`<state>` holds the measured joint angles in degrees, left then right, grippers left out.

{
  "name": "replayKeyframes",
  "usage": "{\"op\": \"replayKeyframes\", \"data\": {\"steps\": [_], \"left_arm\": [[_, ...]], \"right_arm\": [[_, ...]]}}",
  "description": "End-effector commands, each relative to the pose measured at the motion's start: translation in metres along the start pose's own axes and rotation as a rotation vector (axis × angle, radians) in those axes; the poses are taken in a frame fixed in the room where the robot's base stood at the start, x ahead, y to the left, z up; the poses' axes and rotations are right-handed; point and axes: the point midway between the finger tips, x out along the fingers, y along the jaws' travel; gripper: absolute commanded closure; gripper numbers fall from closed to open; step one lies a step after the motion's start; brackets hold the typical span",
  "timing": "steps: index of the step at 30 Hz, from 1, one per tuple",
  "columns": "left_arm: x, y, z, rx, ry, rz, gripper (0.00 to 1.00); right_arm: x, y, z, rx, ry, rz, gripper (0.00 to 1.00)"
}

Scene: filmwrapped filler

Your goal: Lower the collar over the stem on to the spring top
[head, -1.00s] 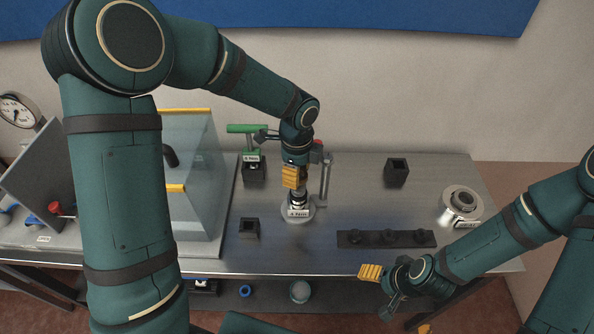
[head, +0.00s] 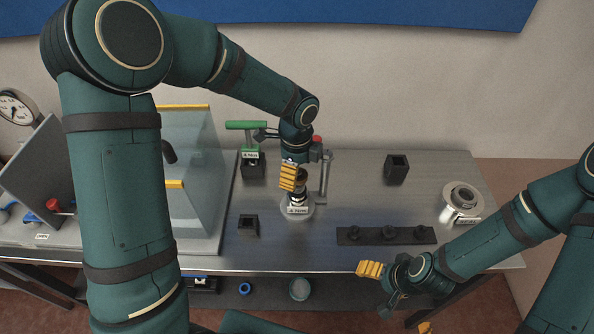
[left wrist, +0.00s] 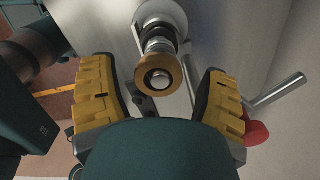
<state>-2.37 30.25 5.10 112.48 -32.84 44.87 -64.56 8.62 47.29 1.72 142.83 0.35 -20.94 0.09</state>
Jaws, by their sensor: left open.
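A brass-coloured collar (left wrist: 159,76) is a ring seen end-on in the left wrist view, with the pale end of the stem (left wrist: 160,80) inside its hole. Whether the collar touches the spring top is hidden. In the head view the assembly's base (head: 297,210) stands on the table. My left gripper (head: 290,178) is open over the assembly; its yellow fingers stand apart either side of the collar (left wrist: 166,100). My right gripper (head: 370,270) is off the table's front edge, its jaws unclear.
A grey post with a red top (head: 317,140) stands close right of my left gripper. A green-handled tool (head: 246,126) and clear enclosure (head: 190,140) are left.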

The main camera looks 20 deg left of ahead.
Motion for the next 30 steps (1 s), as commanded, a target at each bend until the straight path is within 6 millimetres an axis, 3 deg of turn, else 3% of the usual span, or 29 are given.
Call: {"op": "replayKeyframes", "data": {"steps": [18, 30], "left_arm": [[-0.104, 0.000, -0.001, 0.000, -0.001, -0.005, 0.25], [-0.117, 0.001, -0.002, 0.000, -0.001, -0.001, 0.25]], "right_arm": [[0.001, 0.001, 0.004, -0.001, -0.011, 0.001, 0.31], [0.001, 0.001, 0.004, 0.000, -0.010, 0.001, 0.31]]}}
